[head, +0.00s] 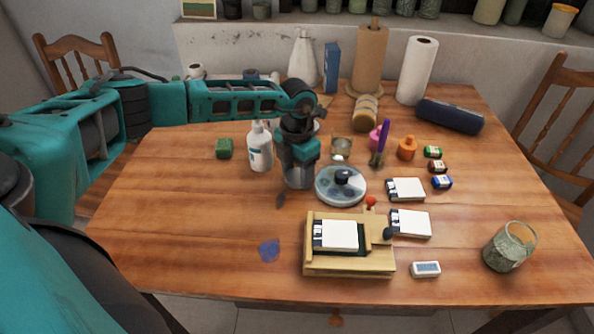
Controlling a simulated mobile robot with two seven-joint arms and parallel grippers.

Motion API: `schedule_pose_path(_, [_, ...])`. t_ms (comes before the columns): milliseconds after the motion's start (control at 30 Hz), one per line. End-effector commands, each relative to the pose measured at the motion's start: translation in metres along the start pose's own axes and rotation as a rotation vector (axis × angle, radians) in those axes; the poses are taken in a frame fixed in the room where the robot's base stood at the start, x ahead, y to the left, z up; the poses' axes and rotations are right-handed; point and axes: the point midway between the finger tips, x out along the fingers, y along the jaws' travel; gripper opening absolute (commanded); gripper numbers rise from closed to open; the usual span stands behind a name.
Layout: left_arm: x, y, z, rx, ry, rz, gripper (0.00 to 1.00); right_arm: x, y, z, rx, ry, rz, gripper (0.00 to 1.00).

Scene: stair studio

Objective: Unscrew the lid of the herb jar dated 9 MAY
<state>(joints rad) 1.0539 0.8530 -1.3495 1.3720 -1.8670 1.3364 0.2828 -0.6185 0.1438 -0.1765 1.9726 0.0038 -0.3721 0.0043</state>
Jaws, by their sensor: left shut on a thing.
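My left gripper (298,155) points down over a greyish glass jar (299,180), left of the middle of the table. It is shut at the top of this jar, on its lid as far as I can tell; the gripper hides the lid and much of the jar. I cannot see a date on it. Another glass jar (510,247) with greenish contents stands at the right front, with no lid visible on it. No date is legible there either. My right gripper is not in view.
A round grey disc with a dark knob (341,185) sits close right of the jar. A white pump bottle (260,147) stands close left. A wooden press (349,263) with a white pad is in front. The table's left front is mostly clear.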

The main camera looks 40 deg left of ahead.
Motion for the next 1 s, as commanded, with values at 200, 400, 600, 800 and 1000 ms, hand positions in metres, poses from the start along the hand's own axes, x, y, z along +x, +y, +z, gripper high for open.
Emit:
schedule_pose_path(200, [0.000, 0.000, 0.001, 0.000, -0.002, 0.000, 0.22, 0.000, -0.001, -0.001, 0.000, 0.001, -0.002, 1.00])
schedule_pose_path(400, [0.002, 0.000, 0.001, 0.000, -0.002, 0.001, 0.65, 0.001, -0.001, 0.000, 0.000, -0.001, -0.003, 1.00])
schedule_pose_path(600, [0.002, 0.000, 0.001, 0.000, -0.002, 0.000, 0.69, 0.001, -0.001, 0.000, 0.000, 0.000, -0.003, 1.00])
schedule_pose_path(800, [-0.007, 0.000, 0.001, 0.000, -0.004, 0.000, 0.69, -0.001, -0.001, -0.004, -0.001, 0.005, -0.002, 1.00])
schedule_pose_path(1000, [-0.044, 0.001, 0.002, 0.000, -0.007, 0.001, 0.69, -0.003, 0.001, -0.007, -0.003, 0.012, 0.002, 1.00])
